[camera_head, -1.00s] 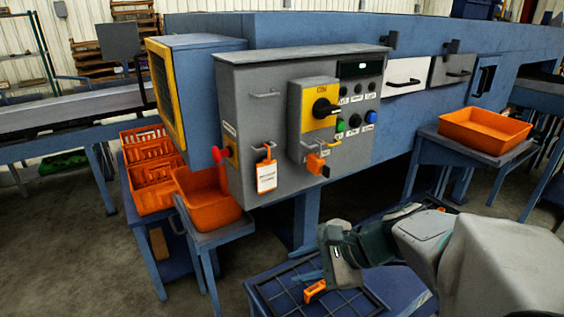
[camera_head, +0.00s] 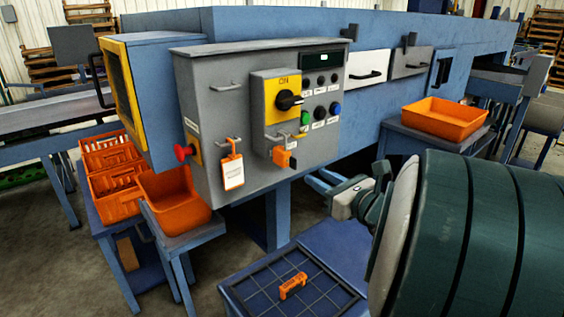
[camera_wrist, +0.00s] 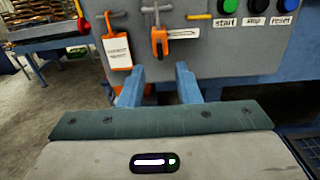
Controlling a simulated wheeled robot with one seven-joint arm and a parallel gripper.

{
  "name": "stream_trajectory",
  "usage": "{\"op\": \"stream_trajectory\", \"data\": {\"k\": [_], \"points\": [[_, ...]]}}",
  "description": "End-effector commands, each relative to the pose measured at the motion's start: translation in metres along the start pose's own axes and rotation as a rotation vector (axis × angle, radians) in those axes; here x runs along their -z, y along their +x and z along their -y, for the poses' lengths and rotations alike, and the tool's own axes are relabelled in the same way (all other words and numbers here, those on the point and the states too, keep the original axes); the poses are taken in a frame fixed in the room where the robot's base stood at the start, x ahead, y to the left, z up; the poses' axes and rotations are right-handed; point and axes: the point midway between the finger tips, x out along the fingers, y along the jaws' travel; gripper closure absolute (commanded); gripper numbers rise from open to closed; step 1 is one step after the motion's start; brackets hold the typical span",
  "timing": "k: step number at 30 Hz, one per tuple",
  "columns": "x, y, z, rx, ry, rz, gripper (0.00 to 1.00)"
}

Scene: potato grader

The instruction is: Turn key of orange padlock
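The orange padlock (camera_head: 281,157) hangs at the lower edge of the yellow-and-grey switch box on the control panel. It also shows in the wrist view (camera_wrist: 160,43), hanging from a metal bar. Its key is too small to tell apart. My gripper (camera_head: 330,183) is in front of the panel, right of and below the padlock, apart from it. In the wrist view my gripper (camera_wrist: 158,82) has its two blue fingers spread with nothing between them, pointing toward the panel just below the padlock.
A white tag with an orange holder (camera_head: 232,170) hangs left of the padlock. The black knob (camera_head: 288,100) and several push buttons are above and right. A small orange clip-like piece (camera_head: 292,286) lies on the gridded mat below. Orange bins (camera_head: 175,195) stand at left.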

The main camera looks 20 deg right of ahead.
Motion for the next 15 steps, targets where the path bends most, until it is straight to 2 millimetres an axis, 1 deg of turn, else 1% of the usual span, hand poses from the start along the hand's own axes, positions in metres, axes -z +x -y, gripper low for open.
{"op": "stream_trajectory", "data": {"k": [1,6,10,15], "points": [[-0.001,0.012,-0.001,-0.005,0.000,0.000,0.70],[0.000,0.046,-0.001,-0.005,0.000,-0.001,0.70],[0.000,0.065,0.000,-0.003,0.000,-0.001,0.70],[0.000,0.079,-0.001,-0.002,-0.002,-0.001,0.70]]}}
